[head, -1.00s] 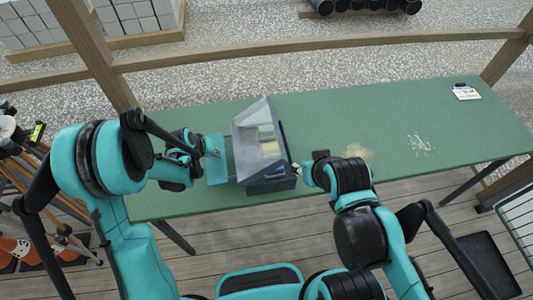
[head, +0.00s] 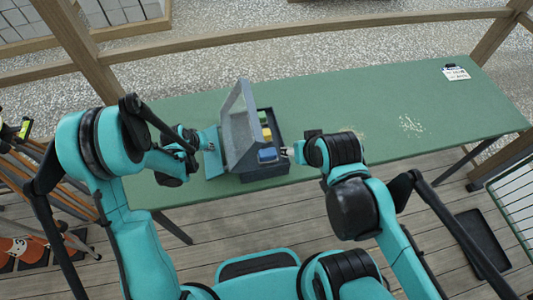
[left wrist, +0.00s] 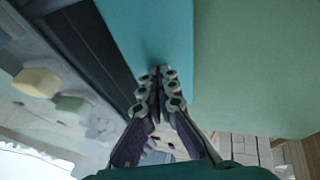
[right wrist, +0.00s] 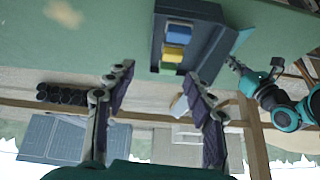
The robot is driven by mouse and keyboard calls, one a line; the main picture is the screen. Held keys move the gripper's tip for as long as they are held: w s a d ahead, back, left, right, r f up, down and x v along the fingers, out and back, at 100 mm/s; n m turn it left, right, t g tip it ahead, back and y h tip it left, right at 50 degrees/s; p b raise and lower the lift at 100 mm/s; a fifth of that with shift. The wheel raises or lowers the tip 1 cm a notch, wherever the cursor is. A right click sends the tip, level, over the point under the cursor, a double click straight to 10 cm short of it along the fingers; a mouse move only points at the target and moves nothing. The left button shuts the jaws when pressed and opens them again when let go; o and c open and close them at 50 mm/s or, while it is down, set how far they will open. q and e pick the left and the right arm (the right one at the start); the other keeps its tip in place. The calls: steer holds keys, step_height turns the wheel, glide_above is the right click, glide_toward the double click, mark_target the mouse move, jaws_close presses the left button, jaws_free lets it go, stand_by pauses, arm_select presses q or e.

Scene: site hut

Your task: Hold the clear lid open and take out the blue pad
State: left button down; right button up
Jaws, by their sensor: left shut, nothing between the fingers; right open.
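A dark open-topped box (head: 283,165) stands on the green table. Its clear lid (head: 238,125), hinged on the left side, stands tilted up steeply. The blue pad (head: 267,155) lies in the front compartment and also shows in the right wrist view (right wrist: 179,30). My left gripper (head: 208,146) is shut and empty, left of the lid; I cannot tell whether it touches it. In the left wrist view its fingertips (left wrist: 158,74) are over a teal panel. My right gripper (head: 290,152) is open and empty, just right of the box; its fingers (right wrist: 157,76) show in the right wrist view.
A yellow pad (head: 267,134) and a green pad (head: 262,118) lie behind the blue one. The teal panel (head: 213,164) is left of the box. A label card (head: 455,73) lies at the far right of the green table (head: 370,110), whose right half is mostly clear.

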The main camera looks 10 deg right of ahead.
steer(key=w+f+m+g+y, duration=0.3)
steer(key=w+f+m+g, duration=0.1)
steer(key=w+m, duration=0.45)
arm_select(q)
steer(key=shift+w, duration=0.1)
arm_select(e)
steer(key=m+g+y, duration=0.3)
steer(key=m+y, duration=0.2)
steer(key=m, duration=0.4)
glide_toward(268, 152)
steer(key=shift+n, duration=0.25)
steer(key=shift+x, duration=5.2)
steer(key=shift+f, duration=0.1)
steer(key=c, duration=1.1)
